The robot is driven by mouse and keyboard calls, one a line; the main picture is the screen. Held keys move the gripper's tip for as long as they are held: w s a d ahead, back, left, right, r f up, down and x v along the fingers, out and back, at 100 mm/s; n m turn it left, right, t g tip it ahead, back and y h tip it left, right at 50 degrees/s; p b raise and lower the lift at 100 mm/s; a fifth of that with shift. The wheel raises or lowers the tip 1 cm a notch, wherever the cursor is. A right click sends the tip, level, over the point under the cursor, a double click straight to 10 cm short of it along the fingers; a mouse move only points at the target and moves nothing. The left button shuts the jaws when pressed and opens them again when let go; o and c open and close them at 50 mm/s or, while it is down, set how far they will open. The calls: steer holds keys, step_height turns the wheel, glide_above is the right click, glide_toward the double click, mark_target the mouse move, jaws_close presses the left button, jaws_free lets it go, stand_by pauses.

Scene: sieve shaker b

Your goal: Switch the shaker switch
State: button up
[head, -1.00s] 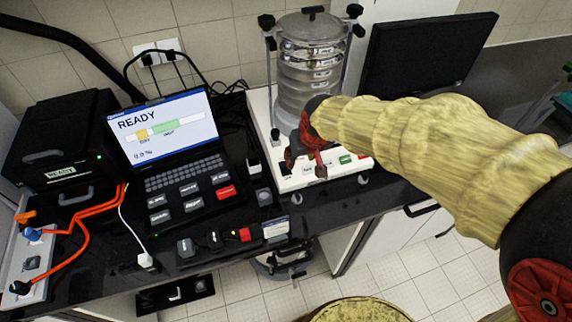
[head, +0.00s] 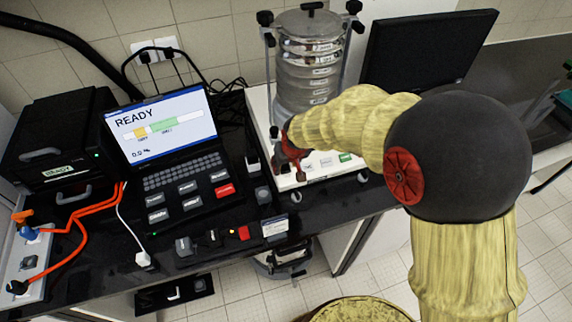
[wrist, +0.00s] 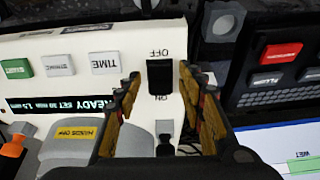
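The sieve shaker has a white base (head: 259,105) with a stack of metal sieves (head: 308,65) on it. In the wrist view its black rocker switch (wrist: 160,76) sits on the white panel between printed OFF and ON marks. My gripper (wrist: 159,84) is open, with one finger on each side of the switch and nothing held. I cannot tell whether the fingers touch the panel. In the head view my gripper (head: 289,165) is over the front left of the base and hides the switch.
Green START (wrist: 17,69), STIRRING-like grey (wrist: 58,65) and TIME (wrist: 105,63) buttons line the panel beside the switch. A laptop-like console (head: 165,130) reading READY stands left of the shaker. A dark monitor (head: 425,52) stands behind my arm at right.

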jaws_close()
stand_by(0.5)
